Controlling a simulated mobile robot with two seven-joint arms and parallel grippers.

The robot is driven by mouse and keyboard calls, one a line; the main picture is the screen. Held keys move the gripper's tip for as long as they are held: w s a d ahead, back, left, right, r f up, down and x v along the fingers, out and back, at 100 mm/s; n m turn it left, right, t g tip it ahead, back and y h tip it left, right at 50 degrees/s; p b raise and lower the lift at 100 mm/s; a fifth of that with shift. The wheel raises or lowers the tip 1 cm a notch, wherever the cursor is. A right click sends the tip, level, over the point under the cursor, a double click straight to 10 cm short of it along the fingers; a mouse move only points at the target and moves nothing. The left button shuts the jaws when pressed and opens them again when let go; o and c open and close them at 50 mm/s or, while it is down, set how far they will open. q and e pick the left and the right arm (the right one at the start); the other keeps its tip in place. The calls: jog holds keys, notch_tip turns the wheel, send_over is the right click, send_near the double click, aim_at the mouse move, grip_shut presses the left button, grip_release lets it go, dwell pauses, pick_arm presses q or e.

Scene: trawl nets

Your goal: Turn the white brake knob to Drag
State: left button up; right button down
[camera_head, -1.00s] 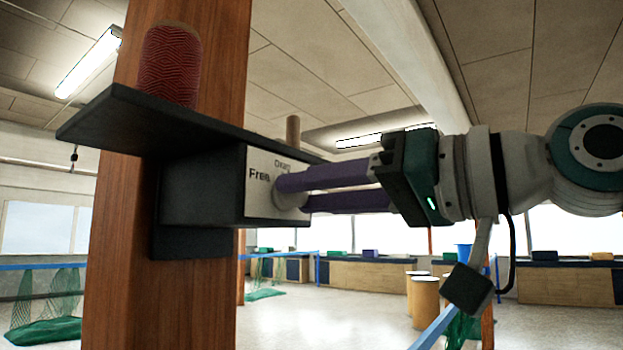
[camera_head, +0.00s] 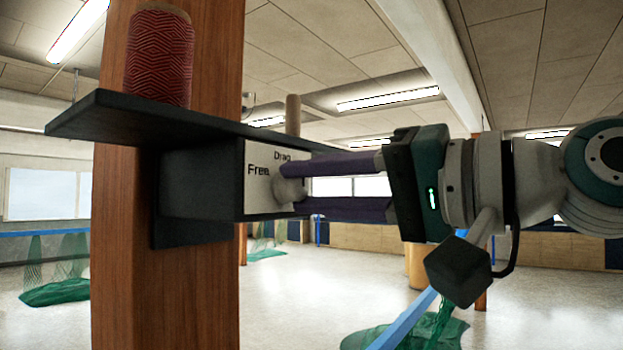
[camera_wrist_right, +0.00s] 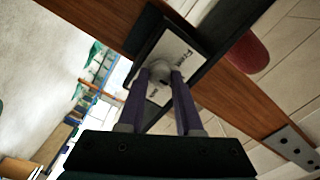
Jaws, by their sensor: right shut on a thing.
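The white brake knob (camera_head: 290,189) is on the white label plate (camera_head: 258,200) of a dark box (camera_head: 200,185) fixed to a wooden post. The plate reads "Free" on the left and "Drag" at the upper right. My right gripper (camera_head: 305,188) comes in from the right, its purple fingers shut on the knob, one above the other. In the right wrist view the knob (camera_wrist_right: 160,88) sits between the fingertips. The fingers hide part of the knob, and I cannot tell its exact setting. My left gripper is not in view.
A red patterned spool (camera_head: 158,57) stands on the dark shelf (camera_head: 90,115) above the box, with a beige peg (camera_head: 293,115) behind. The wooden post (camera_head: 170,290) runs floor to ceiling. Green nets (camera_head: 60,285) and blue rails lie beyond on open floor.

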jog(key=shift+a, duration=0.1)
jog(key=c, duration=0.6)
grip_release()
jog(key=shift+s+d+f+b, duration=0.1)
jog(key=shift+s+d+b, duration=0.05)
jog(key=shift+d+b, duration=0.2)
jog(key=b+v, duration=0.6)
jog(key=v, duration=0.3)
jog(key=shift+s+b, duration=0.15)
jog(key=shift+b, duration=0.2)
